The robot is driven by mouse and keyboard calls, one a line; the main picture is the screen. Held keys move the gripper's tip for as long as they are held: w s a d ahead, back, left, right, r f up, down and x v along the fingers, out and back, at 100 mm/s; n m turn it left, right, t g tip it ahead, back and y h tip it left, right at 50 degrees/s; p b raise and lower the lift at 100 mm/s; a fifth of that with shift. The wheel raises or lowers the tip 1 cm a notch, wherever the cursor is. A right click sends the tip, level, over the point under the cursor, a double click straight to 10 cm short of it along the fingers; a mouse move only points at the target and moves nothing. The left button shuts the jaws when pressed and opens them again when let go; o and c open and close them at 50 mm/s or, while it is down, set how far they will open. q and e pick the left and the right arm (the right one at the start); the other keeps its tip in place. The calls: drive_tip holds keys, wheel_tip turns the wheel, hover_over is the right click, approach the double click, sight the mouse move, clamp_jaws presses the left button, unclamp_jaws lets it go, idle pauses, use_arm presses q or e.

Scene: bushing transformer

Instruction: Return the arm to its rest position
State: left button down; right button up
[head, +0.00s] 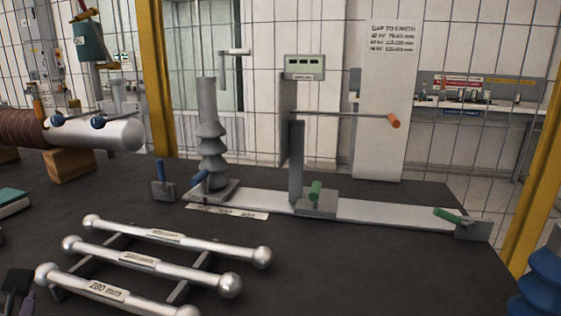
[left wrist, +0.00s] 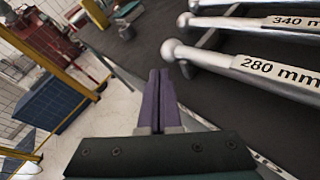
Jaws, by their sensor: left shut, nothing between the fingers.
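That rod also shows in the left wrist view (left wrist: 230,62). My right gripper is not in view.
Several ball-ended silver rods lie on a rack (head: 115,242) on the dark table. Behind stand a grey ribbed insulator (head: 212,150) and a flat rail (head: 385,213) with green-handled parts. A blue ribbed piece (head: 541,285) is at right. The front middle of the table is clear.

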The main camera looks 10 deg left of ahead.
use_arm(q)
drive_tip(key=s+d+r+n+g+h, duration=0.2)
drive_tip(key=s+d+n+g+h, duration=0.15)
drive_tip(key=s+d+n, duration=0.6)
drive_tip(key=s+d+r+n+g+h, duration=0.3)
drive_tip(key=s+n, duration=0.4)
drive_tip(key=n, duration=0.7)
drive_tip(key=d+f+n+h, duration=0.2)
drive_tip(key=d+n+h, duration=0.3)
drive_tip(key=d, duration=0.5)
drive_tip(key=w+r+p+v, duration=0.1)
drive_tip(key=w+p+v, duration=0.2)
drive_tip(key=p+v, duration=1.2)
drive_tip(key=w+p+v, duration=0.4)
drive_tip(key=p+v, duration=1.2)
drive_tip(key=p, duration=0.1)
drive_tip(key=w+r+p+v, duration=0.1)
drive_tip(key=w+p+v, duration=0.3)
drive_tip(key=p+v, duration=1.2)
drive_tip(key=shift+s+d+r+t, duration=0.3)
drive_tip(key=shift+s+d+t, duration=0.1)
drive_tip(key=shift+s+t, duration=0.05)
drive_tip(key=shift+m, duration=0.25)
